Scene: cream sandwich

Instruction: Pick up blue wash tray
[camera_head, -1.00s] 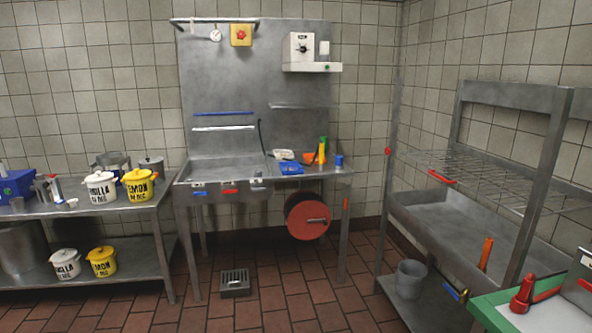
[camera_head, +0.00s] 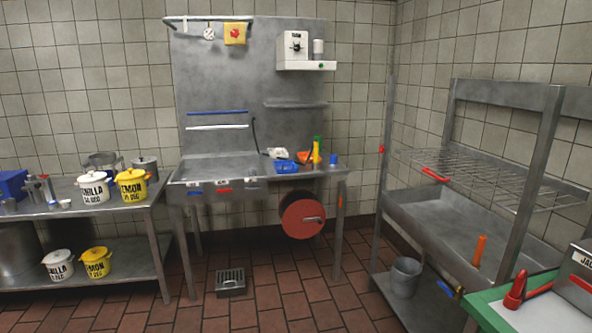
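A small blue tray (camera_head: 285,167) sits on the right part of the steel sink table (camera_head: 318,172) against the back wall. A white item (camera_head: 277,153) lies behind it. An orange item (camera_head: 305,157) and a yellow bottle with a green top (camera_head: 317,150) stand close to its right. A small blue cup-like item (camera_head: 333,160) is further right. The tray is across the room from me, and nothing of mine touches it. Neither of my grippers shows in the head view.
A steel table with white and yellow pots (camera_head: 131,185) stands at the left. A steel rack (camera_head: 440,215) and a green-topped table (camera_head: 500,310) stand at the right. A floor drain (camera_head: 230,283) lies in the open tiled floor. A red reel (camera_head: 303,215) hangs under the sink table.

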